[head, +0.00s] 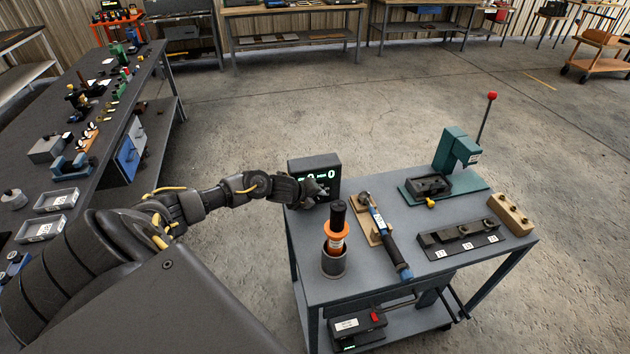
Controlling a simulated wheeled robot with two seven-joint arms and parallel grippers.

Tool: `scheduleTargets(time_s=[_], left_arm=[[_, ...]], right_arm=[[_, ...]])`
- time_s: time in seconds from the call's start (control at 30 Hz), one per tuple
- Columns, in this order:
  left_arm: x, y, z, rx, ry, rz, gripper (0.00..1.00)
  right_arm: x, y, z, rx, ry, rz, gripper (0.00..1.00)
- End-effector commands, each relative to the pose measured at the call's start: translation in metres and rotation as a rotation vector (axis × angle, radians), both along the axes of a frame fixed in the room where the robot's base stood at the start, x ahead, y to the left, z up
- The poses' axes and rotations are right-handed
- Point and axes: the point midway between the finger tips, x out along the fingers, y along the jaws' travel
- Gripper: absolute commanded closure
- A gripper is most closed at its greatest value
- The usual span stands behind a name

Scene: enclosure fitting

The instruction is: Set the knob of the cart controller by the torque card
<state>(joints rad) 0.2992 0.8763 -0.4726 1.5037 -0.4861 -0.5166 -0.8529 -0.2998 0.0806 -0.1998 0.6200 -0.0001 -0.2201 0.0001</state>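The cart controller (303,164) is a dark box with lit green digits at the back left corner of the grey cart (300,262). A zero shows clearly at the right of its display; the other digits are partly unclear. My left gripper (322,191) is at the controller's front, over its lower part. Its fingers are small and dark, so I cannot tell whether they are open or shut, or touching. The knob is not distinguishable and may be hidden behind the gripper. I cannot identify the torque card. My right gripper is not in view.
An orange and black tool (336,238) stands in a holder close to my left gripper. A blue-handled wrench (388,240) lies on a wooden rest. A green press (453,150) with a red-tipped lever, a labelled dark block (462,240) and a wooden block (510,214) stand farther right.

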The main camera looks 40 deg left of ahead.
Motion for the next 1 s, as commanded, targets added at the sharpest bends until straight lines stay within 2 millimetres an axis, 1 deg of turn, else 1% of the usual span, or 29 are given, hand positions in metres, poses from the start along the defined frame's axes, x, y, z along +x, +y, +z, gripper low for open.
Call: scheduleTargets(time_s=[0.03,0.07,0.1,0.37,0.47,0.57,0.8,1.0], left_arm=[[0.0,0.0,0.0,0.0,-0.001,0.0,0.54],[0.001,0.0,0.001,-0.001,-0.002,-0.001,0.5],[0.001,0.0,0.001,-0.001,-0.002,-0.001,0.49],[0.001,0.0,0.002,-0.001,-0.004,-0.001,0.49],[-0.004,0.001,0.006,-0.001,-0.004,-0.001,0.49],[-0.014,0.002,0.014,0.002,-0.004,-0.002,0.49],[-0.048,0.003,0.047,0.004,-0.004,-0.003,0.49],[-0.07,0.004,0.068,0.003,-0.003,-0.001,0.49]], right_arm=[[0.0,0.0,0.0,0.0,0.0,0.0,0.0],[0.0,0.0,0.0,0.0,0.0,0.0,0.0],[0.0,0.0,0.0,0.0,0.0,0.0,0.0],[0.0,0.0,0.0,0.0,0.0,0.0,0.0],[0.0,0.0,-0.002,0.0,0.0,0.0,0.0],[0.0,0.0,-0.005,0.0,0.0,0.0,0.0],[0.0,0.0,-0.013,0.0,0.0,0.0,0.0],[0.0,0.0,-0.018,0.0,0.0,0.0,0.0]])
